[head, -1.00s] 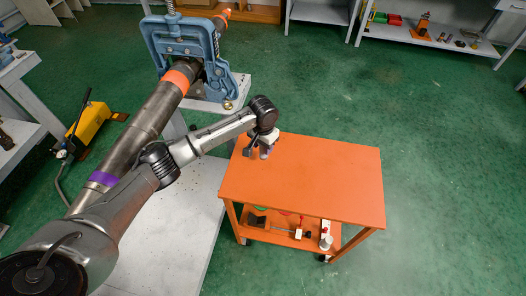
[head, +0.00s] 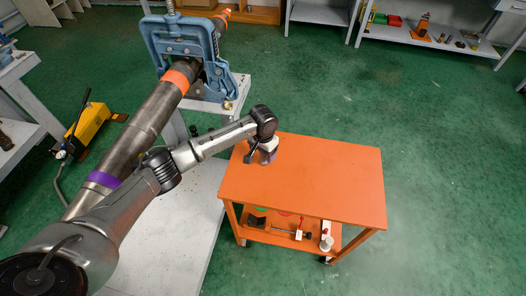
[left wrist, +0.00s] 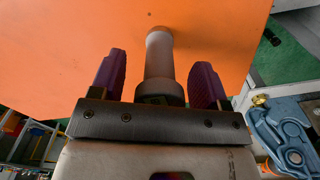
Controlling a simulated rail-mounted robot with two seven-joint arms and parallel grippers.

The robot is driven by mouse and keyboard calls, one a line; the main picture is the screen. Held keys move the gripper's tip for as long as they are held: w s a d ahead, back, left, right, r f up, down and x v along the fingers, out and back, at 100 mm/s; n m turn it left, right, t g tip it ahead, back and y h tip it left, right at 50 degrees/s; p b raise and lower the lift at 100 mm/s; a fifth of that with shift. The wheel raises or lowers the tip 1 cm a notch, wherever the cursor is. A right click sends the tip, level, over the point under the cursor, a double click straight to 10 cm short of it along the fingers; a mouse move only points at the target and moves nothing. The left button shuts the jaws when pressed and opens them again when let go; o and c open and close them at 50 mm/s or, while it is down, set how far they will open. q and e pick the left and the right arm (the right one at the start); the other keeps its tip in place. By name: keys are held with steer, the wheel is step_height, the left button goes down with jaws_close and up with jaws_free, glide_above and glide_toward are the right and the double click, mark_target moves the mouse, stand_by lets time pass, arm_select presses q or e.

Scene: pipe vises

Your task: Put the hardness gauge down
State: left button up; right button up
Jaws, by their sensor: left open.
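The hardness gauge (left wrist: 159,62) is a grey cylinder with a wider collar at its near end. In the left wrist view it lies between my two purple fingers, with a gap on each side, against the orange cart top. Whether its far end touches the cart top is hard to tell. My left gripper (left wrist: 157,80) is open around it. In the head view my left gripper (head: 259,156) is low over the far left corner of the orange cart (head: 320,185); the gauge is not clearly seen there. My right gripper is out of view.
The rest of the cart top is bare. Its lower shelf (head: 285,237) holds several small tools. A blue pipe vise (head: 185,45) holds a long dark pipe (head: 140,125) with orange and purple bands, left of the cart. A yellow pump (head: 90,130) stands on the green floor.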

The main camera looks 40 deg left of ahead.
arm_select(q)
steer(key=shift+r, duration=0.1)
step_height(320, 180, up, 12)
steer(key=shift+r+p, duration=0.1)
steer(key=shift+p, duration=1.15)
